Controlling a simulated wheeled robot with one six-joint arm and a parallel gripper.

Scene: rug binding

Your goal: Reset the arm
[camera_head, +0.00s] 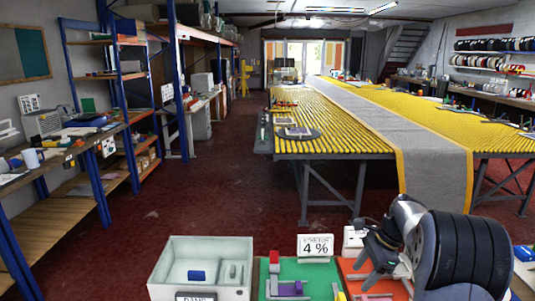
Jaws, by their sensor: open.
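My arm is folded at the bottom right of the head view. My gripper (364,262) points down and left above an orange-red mat (352,268), its dark fingers apart with nothing seen between them. Part of the mat is hidden behind my gripper and arm.
Beyond, a long yellow slatted table (335,143) carries a grey runner. Red floor (225,190) is clear left of it.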

